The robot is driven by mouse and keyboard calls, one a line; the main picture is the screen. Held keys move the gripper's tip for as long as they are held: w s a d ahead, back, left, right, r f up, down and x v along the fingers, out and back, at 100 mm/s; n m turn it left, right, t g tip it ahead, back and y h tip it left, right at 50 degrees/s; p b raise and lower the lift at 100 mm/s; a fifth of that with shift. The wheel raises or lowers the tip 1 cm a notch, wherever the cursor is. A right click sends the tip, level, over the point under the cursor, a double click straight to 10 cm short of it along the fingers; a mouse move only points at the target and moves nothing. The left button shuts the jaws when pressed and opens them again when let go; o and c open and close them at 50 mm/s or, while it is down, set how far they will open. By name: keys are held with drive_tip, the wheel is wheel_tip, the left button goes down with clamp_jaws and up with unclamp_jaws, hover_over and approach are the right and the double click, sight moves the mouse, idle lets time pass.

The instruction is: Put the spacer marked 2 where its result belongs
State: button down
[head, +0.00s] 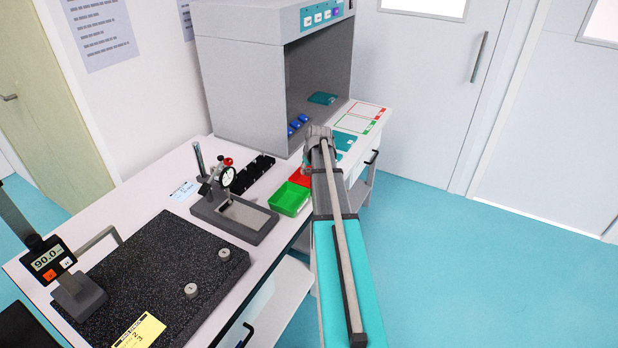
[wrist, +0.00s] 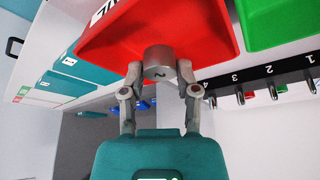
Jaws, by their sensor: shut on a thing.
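The green bin (wrist: 280,22) is beside the red one. In the head view the green bin (head: 290,198) is clear, but my arm hides part of the red bin (head: 300,176) and the held spacer.
A black rack (wrist: 265,80) with numbered places stands close by. Two other spacers (head: 191,290) (head: 224,253) stand on the dark granite plate (head: 150,265). A dial gauge stand (head: 235,215), a height gauge reading 90.0 (head: 48,259) and a grey cabinet (head: 245,80) surround the bench.

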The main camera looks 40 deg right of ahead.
sight(310, 171)
drive_tip(key=shift+w+f+b, duration=0.1)
drive_tip(key=shift+f+b, duration=1.3)
drive_tip(key=shift+f, duration=0.3)
drive_tip(key=shift+f, duration=0.1)
drive_tip(key=shift+c, duration=1.8)
unclamp_jaws()
drive_tip(key=d+p+v, duration=0.1)
drive_tip(key=p+v, duration=1)
drive_tip(key=v, duration=0.1)
drive_tip(key=shift+a, duration=0.45)
